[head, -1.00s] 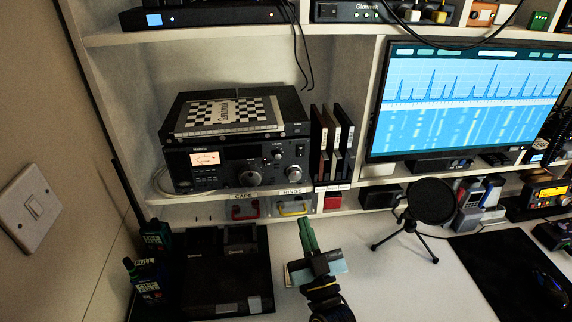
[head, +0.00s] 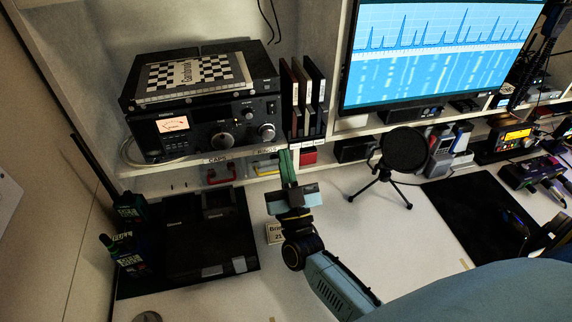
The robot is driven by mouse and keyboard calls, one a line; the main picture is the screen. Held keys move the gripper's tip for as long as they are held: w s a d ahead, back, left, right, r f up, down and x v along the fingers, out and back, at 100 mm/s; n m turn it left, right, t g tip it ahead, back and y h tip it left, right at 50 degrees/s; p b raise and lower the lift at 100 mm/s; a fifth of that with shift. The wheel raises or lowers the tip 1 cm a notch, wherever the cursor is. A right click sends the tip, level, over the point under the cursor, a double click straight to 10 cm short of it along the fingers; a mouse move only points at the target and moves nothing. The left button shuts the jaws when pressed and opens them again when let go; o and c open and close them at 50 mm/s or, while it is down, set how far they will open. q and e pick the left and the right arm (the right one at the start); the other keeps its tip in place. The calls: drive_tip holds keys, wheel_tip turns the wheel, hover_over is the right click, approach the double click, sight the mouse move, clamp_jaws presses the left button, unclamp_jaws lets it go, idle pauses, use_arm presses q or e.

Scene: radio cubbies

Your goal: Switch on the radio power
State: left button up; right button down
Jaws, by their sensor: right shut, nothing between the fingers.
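A black radio (head: 195,134) sits on the shelf in the left cubby, facing me. Its meter (head: 172,125) is lit, and it has a large knob and a smaller knob on the right of its front. I cannot tell which control is the power switch. My right gripper (head: 285,158), with green fingers, is shut and empty. It points up toward the shelf edge, below and right of the radio, and appears apart from it. My left gripper is not in view.
A black unit with a checkered box (head: 193,75) lies on top of the radio. Books (head: 305,95) stand right of it. Below are a black tray (head: 205,235) and handheld radios (head: 128,208). A microphone with a pop filter (head: 404,150) stands on the desk to the right.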

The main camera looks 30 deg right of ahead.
sight(272, 109)
drive_tip(key=w+r, duration=0.1)
drive_tip(key=w, duration=0.1)
drive_tip(key=w+d+r, duration=0.1)
drive_tip(key=w, duration=0.2)
drive_tip(key=w+d+r, duration=0.1)
drive_tip(key=w, duration=0.1)
drive_tip(key=shift+w+r, duration=0.1)
drive_tip(key=shift+w, duration=0.3)
drive_tip(key=shift+w+d+b, duration=0.1)
drive_tip(key=shift+w+b, duration=0.2)
drive_tip(key=shift+w, duration=0.05)
